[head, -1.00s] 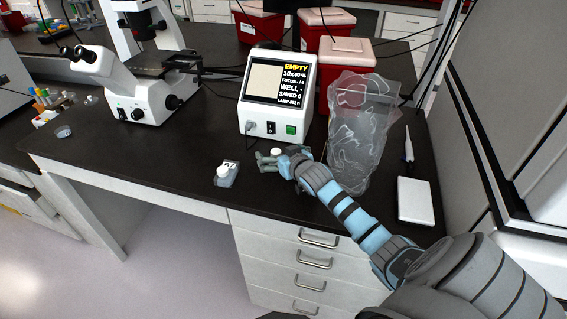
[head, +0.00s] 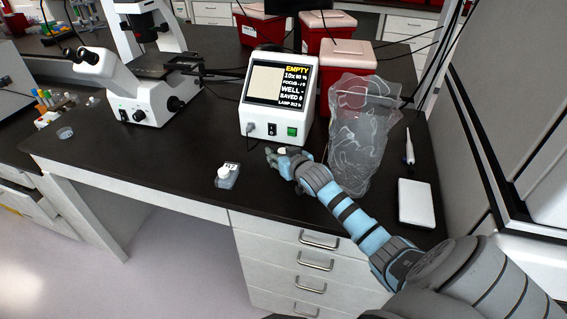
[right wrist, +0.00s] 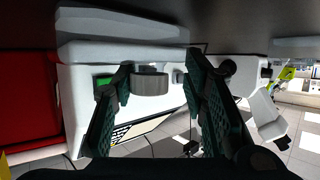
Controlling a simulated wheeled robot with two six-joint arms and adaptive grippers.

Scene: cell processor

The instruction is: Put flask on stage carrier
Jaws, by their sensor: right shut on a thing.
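A small clear flask (head: 228,178) with a white cap and a printed label stands on the black bench, left of my right gripper (head: 273,154). In the right wrist view this ribbed cap (right wrist: 150,80) sits between the two dark fingers of the gripper (right wrist: 157,82). Whatever is under the cap is hidden. The microscope stage (head: 165,70) is at the back left and looks empty. My left gripper is out of view.
The display box (head: 278,95) reads EMPTY and stands just behind my right gripper. A clear bag (head: 362,130) stands close to the right of my arm. A white microscope (head: 135,95) is at left. The bench between flask and microscope is clear.

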